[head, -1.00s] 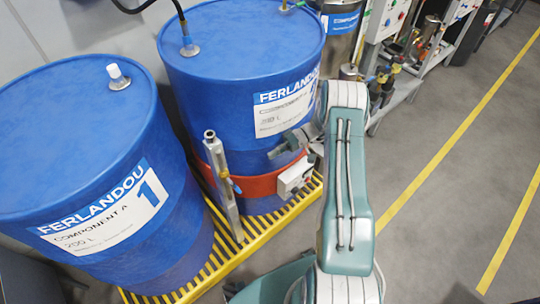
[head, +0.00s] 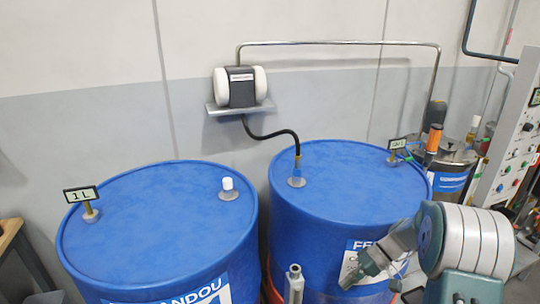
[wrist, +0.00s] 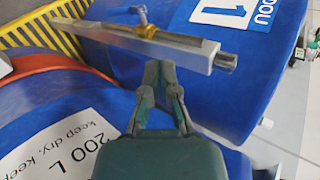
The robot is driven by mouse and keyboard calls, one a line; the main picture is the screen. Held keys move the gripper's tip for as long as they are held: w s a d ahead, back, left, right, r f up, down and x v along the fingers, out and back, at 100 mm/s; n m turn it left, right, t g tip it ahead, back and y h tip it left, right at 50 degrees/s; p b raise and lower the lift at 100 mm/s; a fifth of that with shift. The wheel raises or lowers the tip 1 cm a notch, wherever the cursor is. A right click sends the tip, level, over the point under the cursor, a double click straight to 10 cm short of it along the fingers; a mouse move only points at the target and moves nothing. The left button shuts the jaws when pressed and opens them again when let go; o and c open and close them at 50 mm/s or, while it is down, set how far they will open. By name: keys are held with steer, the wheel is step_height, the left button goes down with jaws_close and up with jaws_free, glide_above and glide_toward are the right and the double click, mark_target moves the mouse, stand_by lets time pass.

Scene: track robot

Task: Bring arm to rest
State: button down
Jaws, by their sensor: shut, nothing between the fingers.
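My arm (head: 465,240) is bent at the lower right of the head view. My gripper (head: 348,272) points left and down in front of the right-hand blue drum (head: 345,185). In the wrist view my gripper (wrist: 160,68) has its fingers together and holds nothing. Its tips are close to a grey metal post (wrist: 190,48) with a brass fitting and blue lever; I cannot tell if they touch. In the head view only the top of the post (head: 294,283) shows.
Another blue drum (head: 150,230) with a white cap stands at left. A hose runs from a wall pump (head: 241,88) into the right-hand drum. A steel vessel (head: 450,160) and control panel (head: 515,125) stand at right. Yellow grating (wrist: 45,25) lies below.

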steer(key=s+a+r+t+h, duration=0.35)
steer(key=s+r+h, duration=0.25)
steer(key=s+r, duration=0.6)
steer(key=s+a+r+m+t+h, duration=0.1)
steer(key=s+r+t+h, duration=0.3)
steer(key=s, duration=0.6)
step_height(320, 180, up, 3)
steer(key=shift+s+a+f+m+t, duration=0.15)
steer(key=shift+s+m+t, duration=0.05)
steer(key=shift+m+t, duration=0.35)
